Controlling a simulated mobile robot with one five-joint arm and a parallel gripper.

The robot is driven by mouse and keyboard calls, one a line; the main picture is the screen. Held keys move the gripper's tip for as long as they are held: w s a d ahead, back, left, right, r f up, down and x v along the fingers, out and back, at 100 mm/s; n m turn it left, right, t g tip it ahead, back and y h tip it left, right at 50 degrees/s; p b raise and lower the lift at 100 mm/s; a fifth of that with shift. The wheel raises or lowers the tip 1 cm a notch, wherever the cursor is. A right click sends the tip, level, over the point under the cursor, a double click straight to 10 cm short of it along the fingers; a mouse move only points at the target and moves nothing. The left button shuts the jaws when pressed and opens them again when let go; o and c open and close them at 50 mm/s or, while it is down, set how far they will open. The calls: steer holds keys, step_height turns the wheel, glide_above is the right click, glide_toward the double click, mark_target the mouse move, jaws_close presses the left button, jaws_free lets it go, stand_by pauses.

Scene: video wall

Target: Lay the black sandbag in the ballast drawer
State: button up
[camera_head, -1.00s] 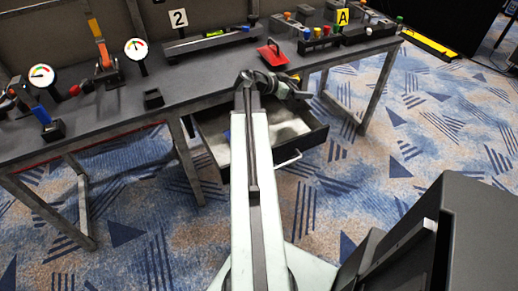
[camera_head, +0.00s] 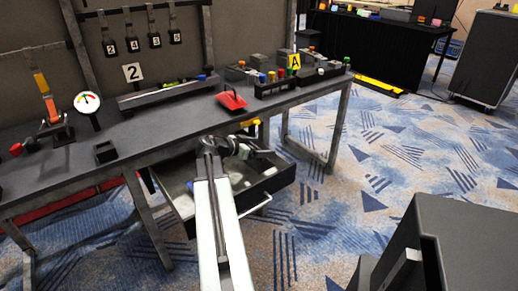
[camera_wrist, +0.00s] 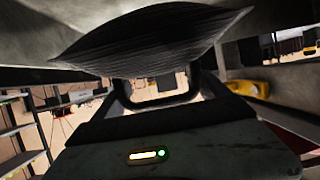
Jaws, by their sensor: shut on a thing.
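The ballast drawer (camera_head: 277,183) is pulled out beneath the workbench, with a black front, a pale handle and a light floor. My gripper (camera_head: 245,150) is over the drawer opening in the head view, partly hidden by my own arm. In the wrist view my gripper (camera_wrist: 160,80) is shut on the black sandbag (camera_wrist: 160,40), a dark, ribbed, bulging shape across the top. The sandbag is hard to make out against my dark gripper in the head view. Whether it touches the drawer floor I cannot tell.
The workbench (camera_head: 150,128) runs above the drawer. Small pale and blue items lie in the drawer.

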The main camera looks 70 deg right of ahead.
steer(key=shift+f+b, duration=0.9)
steer(key=shift+f, duration=0.55)
steer(key=shift+f, duration=0.25)
steer(key=o, duration=1.9)
steer(key=shift+r, duration=0.2)
steer(key=shift+w+a+r+p, duration=0.2)
steer(key=shift+a+r+p, duration=0.15)
steer(key=shift+r+p, duration=0.15)
steer(key=shift+w+a+r+p, duration=0.2)
steer(key=shift+a+r+p, duration=0.1)
steer(key=shift+r+p, duration=0.15)
steer(key=p+v, duration=0.1)
steer(key=v, duration=0.2)
steer(key=p+v, duration=0.1)
steer(key=v, duration=0.3)
steer(key=p+v, duration=0.1)
steer(key=v, duration=0.2)
steer(key=shift+w+a+f, duration=0.1)
steer(key=shift+a+f, duration=0.1)
steer(key=shift+a, duration=0.05)
